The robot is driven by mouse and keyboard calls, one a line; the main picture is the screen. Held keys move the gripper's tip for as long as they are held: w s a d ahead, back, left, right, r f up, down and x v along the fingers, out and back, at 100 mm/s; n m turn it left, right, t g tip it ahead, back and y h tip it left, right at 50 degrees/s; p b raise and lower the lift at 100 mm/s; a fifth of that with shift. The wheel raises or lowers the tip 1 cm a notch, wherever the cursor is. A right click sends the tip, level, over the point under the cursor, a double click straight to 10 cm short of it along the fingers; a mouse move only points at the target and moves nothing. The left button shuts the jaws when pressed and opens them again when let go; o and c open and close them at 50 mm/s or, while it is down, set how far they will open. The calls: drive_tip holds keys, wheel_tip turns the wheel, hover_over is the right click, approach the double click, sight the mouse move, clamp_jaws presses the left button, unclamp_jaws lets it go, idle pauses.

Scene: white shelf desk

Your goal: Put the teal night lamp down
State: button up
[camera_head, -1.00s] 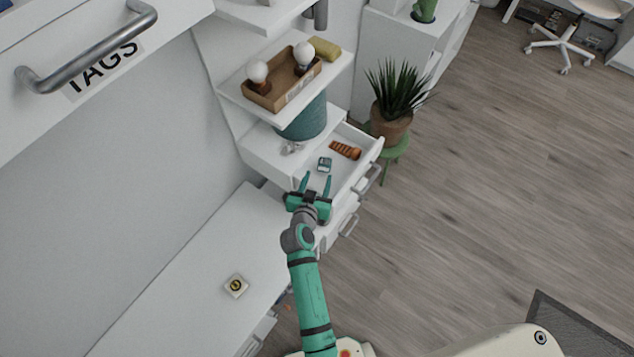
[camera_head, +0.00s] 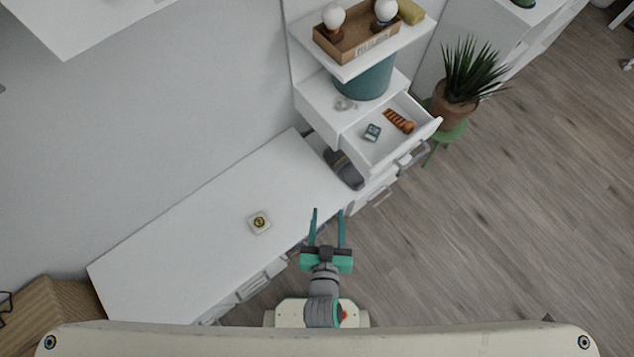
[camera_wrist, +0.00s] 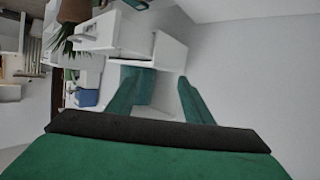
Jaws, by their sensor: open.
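A small teal block-like object with a pale face (camera_head: 372,132), which may be the night lamp, rests on the floor of the open white drawer (camera_head: 388,150) in the head view. A larger teal cylinder (camera_head: 365,80) stands under the shelf behind the drawer; I cannot tell for certain which is the lamp. My gripper (camera_head: 328,213) is open and empty, in front of the desk's edge and well apart from the drawer. Its two teal fingers also show spread in the wrist view (camera_wrist: 160,88), with nothing between them.
An orange ribbed object (camera_head: 399,121) lies in the same drawer. A cardboard tray with bulbs (camera_head: 357,45) is on the shelf above. A potted plant (camera_head: 455,103) stands right.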

drive_tip(key=s+a+r+t+y, duration=0.1)
drive_tip(key=s+a+r, duration=0.2)
drive_tip(key=s+r, duration=0.8)
drive_tip(key=shift+s+r+n, duration=0.3)
drive_tip(key=shift+r, duration=0.4)
drive_tip(key=shift+w, duration=0.15)
